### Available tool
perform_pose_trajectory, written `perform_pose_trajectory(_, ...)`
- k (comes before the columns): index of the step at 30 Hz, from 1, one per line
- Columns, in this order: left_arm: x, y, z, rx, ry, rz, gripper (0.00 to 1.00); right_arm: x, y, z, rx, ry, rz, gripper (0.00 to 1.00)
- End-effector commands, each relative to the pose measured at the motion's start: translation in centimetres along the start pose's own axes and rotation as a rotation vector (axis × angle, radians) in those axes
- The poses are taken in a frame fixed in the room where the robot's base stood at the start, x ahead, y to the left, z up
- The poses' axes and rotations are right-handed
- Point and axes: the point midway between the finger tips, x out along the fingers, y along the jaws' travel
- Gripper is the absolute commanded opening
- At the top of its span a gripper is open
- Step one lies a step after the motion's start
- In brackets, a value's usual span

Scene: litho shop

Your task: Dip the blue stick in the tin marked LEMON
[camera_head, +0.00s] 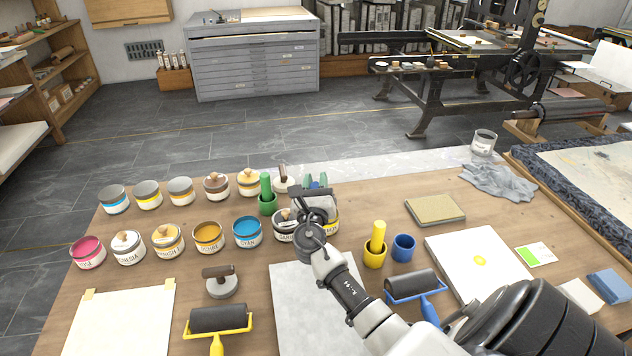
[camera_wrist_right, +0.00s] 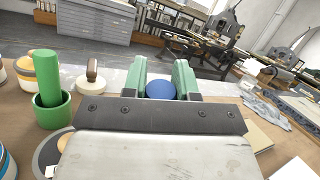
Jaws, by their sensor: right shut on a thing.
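My right gripper (camera_head: 315,183) is above the back middle of the bench. In the right wrist view its green fingers (camera_wrist_right: 161,82) are shut on the blue stick (camera_wrist_right: 160,90), of which only the round blue end shows. A tin with a yellow band (camera_head: 331,226) stands just beside and below the gripper. It is mostly covered by the gripper, and I cannot read its whole label. Whether the stick's lower end is over or inside this tin is hidden. The blue cup (camera_head: 403,248) stands empty to the right. My left gripper is out of view.
Several tins stand in two rows at left, including the CYAN tin (camera_head: 247,232). A green stick (camera_head: 266,186) stands in a green cup, and a yellow stick (camera_head: 378,236) in a yellow cup. Rollers (camera_head: 218,318) lie in front. A glass jar (camera_head: 483,143) stands at back right.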

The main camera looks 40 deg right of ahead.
Motion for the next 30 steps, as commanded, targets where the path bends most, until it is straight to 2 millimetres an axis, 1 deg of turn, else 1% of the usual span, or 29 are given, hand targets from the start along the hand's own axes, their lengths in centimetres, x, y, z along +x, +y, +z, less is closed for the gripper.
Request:
perform_pose_trajectory(16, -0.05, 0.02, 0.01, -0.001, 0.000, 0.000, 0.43, 0.01, -0.01, 0.06, 0.000, 0.000, 0.000, 0.04)
perform_pose_trajectory(30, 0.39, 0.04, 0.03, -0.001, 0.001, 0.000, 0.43, -0.12, 0.10, -0.45, 0.000, -0.001, 0.000, 0.04)
